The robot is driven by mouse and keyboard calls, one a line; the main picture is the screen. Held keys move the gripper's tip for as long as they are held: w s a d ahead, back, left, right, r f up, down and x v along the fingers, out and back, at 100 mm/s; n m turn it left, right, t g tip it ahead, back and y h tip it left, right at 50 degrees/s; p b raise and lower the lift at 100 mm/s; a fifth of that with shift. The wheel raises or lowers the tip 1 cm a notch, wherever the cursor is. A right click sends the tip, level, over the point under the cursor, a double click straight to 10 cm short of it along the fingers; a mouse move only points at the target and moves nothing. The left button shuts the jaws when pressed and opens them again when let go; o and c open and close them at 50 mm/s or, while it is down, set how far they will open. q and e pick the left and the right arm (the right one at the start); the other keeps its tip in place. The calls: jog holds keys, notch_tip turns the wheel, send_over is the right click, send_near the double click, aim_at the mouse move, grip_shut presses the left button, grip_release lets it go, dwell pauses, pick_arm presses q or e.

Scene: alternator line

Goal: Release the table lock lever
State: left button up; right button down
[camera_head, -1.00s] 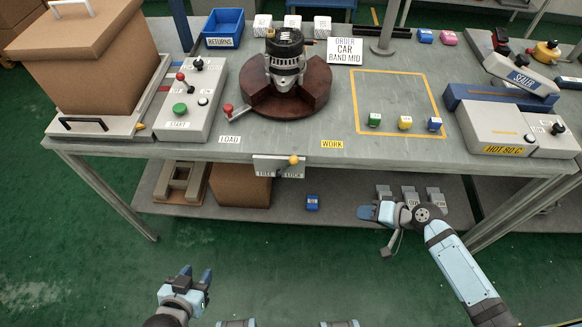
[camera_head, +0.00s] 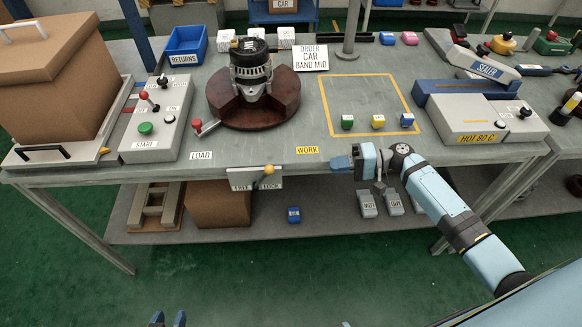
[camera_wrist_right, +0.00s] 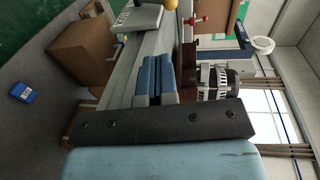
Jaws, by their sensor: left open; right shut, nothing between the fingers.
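A plate labelled TILT and LOCK (camera_head: 241,180) is on the table's front edge, with a yellow-knobbed lever (camera_head: 268,170) towards its LOCK end. In the right wrist view the yellow knob (camera_wrist_right: 122,38) is partly visible beyond the fingers. A second, red-knobbed lever (camera_head: 198,127) stands at the left of the brown round turntable (camera_head: 228,113), which carries an alternator (camera_head: 250,68). My right gripper (camera_head: 338,162) is shut and empty at the table's front edge, right of the plate and apart from it. My left gripper (camera_head: 168,319) is open at the bottom edge, mostly cut off.
A start control box (camera_head: 130,152) and cardboard box (camera_head: 65,85) stand left. Green, yellow and blue blocks sit in the yellow-outlined area (camera_head: 372,77). A HOT 80 C unit (camera_head: 450,112) stands right. The lower shelf holds a carton (camera_head: 218,208) and a small blue block (camera_head: 293,215).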

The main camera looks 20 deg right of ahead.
jog(key=p, duration=0.3)
send_near(263, 178)
jog(key=a, duration=0.1)
jog(key=w+a+r, duration=0.1)
jog(key=a, duration=0.1)
jog(key=shift+w+a+r, duration=0.15)
jog(key=shift+w+a, duration=0.15)
jog(key=shift+a, duration=0.05)
jog(key=shift+w, duration=0.1)
